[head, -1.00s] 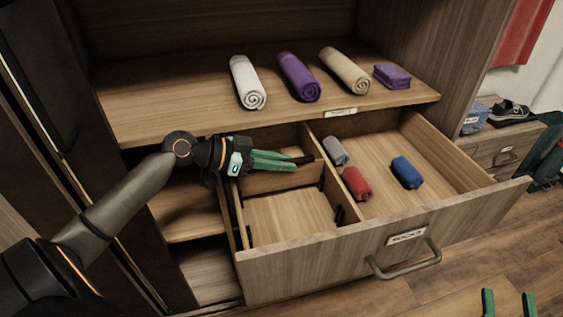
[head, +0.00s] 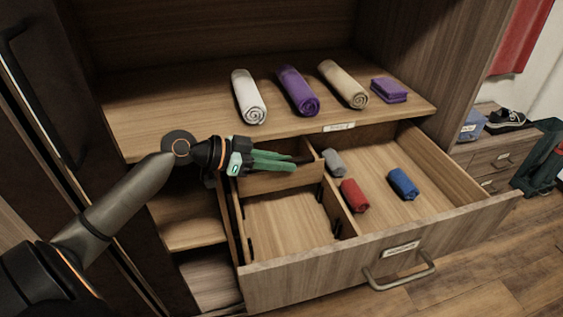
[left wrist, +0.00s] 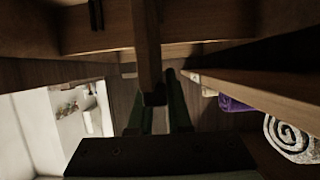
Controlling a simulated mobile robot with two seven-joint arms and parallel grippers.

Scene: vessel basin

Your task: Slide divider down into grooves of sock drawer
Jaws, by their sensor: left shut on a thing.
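The sock drawer (head: 330,259) is pulled out, with a lengthwise partition (head: 337,208) inside. Dark groove strips (head: 337,228) show on the walls of its left section. My left gripper (head: 294,162) is over the back of that section, shut on the wooden divider (head: 282,181). The divider stands crosswise below the green fingers, and they hide part of its top. In the left wrist view the fingers (left wrist: 156,116) flank a wooden edge (left wrist: 147,50). Whether the divider's ends are in grooves I cannot tell. My right gripper is out of view.
Grey (head: 333,162), red (head: 355,195) and blue (head: 403,184) rolled socks lie in the drawer's right section. The shelf above holds white (head: 248,97), purple (head: 298,91) and beige (head: 343,84) rolls and a folded purple cloth (head: 388,90). The front left compartment is empty.

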